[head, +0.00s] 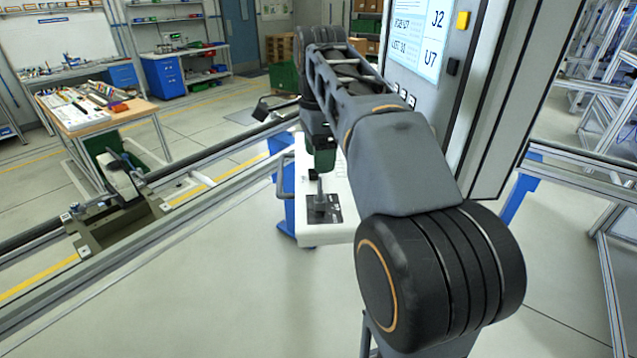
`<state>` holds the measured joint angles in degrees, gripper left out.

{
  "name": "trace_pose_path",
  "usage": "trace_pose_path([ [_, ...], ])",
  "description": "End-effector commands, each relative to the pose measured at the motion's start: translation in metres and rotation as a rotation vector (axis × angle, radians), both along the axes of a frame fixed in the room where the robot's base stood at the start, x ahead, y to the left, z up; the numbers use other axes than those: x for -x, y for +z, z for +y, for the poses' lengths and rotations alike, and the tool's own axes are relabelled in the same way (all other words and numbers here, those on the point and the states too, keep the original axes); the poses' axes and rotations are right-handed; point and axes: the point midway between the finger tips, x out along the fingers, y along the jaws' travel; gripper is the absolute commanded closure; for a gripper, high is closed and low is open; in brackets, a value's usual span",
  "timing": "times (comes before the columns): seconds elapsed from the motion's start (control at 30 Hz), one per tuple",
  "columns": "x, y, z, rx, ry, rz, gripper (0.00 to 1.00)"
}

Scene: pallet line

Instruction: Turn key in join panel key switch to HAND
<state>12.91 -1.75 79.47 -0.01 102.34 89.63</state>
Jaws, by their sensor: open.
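The join panel appears to be the white console (325,235) below the far end of my arm, in the middle of the head view. A dark plate (333,214) lies on its top, with a thin metal post (320,188) standing up from it under a dark green part. I cannot make out the key or the switch markings at this size. My gripper (319,138) is at the end of the arm, above the console, and is open. Its fingertips are hard to tell from the dark parts below, and I cannot tell whether it touches anything. My forearm hides the console's right side.
A grey cabinet (490,100) with a lit screen (415,35) and a yellow button (463,20) stands close on the right. A metal rail (200,205) runs across the left. A workbench (105,115) with tools stands beyond it. The floor in front is clear.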

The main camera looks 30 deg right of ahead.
Motion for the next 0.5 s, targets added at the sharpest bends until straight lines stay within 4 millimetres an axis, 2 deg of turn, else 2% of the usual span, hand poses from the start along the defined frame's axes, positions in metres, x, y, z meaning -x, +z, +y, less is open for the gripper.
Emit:
trace_pose_path([
  [0.03,0.001,-0.011,0.000,-0.001,0.001,0.003,0.39],
  [0.2,0.000,-0.039,0.001,0.000,0.004,0.002,0.39],
  [0.5,0.000,-0.070,0.002,0.000,0.006,0.000,0.39],
])
